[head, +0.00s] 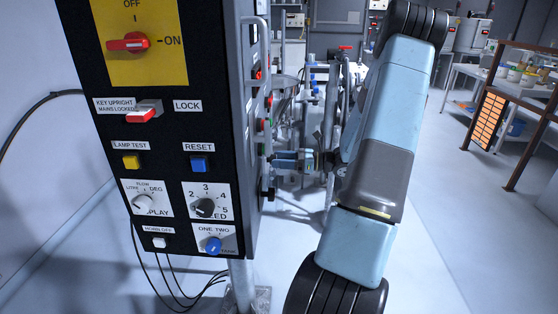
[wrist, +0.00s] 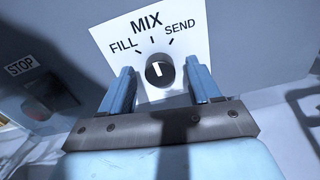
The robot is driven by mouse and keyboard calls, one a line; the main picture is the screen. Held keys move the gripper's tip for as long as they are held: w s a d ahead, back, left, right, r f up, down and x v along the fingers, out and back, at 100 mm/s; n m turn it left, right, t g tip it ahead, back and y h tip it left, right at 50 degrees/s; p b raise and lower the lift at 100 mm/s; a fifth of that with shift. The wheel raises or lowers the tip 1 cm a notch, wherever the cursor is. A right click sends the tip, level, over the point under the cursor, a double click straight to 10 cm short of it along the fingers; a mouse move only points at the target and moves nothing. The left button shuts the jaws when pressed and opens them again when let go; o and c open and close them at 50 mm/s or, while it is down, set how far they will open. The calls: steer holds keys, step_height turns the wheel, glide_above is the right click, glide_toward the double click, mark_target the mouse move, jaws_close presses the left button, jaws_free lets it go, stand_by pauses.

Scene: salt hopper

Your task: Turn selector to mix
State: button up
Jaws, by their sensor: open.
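In the wrist view the selector (wrist: 160,71) is a round black knob with a white pointer line on a white plate (wrist: 188,82). The plate reads FILL at left, MIX at top and SEND at right. The pointer is nearly upright, leaning slightly left, and lines up with the MIX tick. My gripper (wrist: 158,66) is open, with one blue finger on each side of the knob and a visible gap to both. In the head view my gripper (head: 292,160) is small beside the cabinet's right side; the selector cannot be made out there.
A red STOP button (wrist: 37,108) lies left of the selector plate. The dark cabinet (head: 180,85) carries several switches, including a red mains switch (head: 128,42) and a blue knob (head: 212,245). A rack with an orange panel (head: 488,120) stands at right.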

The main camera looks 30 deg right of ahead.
steer(key=shift+w+a, duration=0.25)
steer(key=shift+a, duration=0.15)
steer(key=c, duration=1)
